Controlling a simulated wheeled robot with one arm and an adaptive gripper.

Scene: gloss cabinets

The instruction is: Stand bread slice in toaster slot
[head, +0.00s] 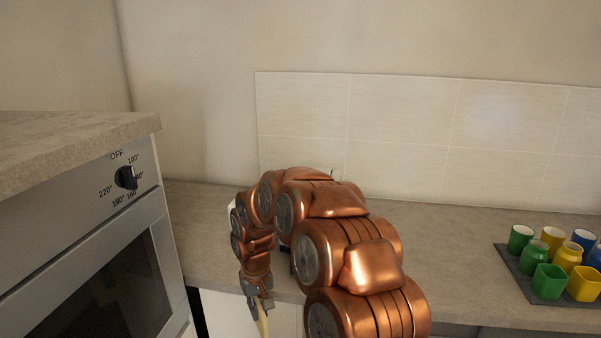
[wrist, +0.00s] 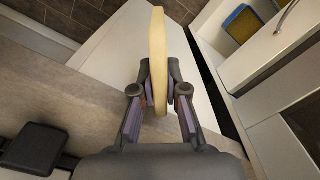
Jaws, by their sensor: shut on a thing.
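My gripper (head: 258,296) hangs from my copper arm in front of the counter's front edge, pointing down. It is shut on the bread slice (wrist: 158,50), a pale tan slab seen nearly edge-on in the wrist view, between my two fingers (wrist: 160,92). In the head view only a thin pale strip of the slice (head: 263,325) shows below the fingers. I cannot make out the toaster or its slot. A small white patch (head: 231,206) and a dark bit behind my arm are too hidden to name.
The grey counter (head: 460,250) is clear between my arm and a dark tray (head: 510,261) of coloured cups and jars at right. An oven (head: 100,260) stands at left. The wrist view shows a black object (wrist: 35,148) and a yellow-and-blue thing (wrist: 243,22).

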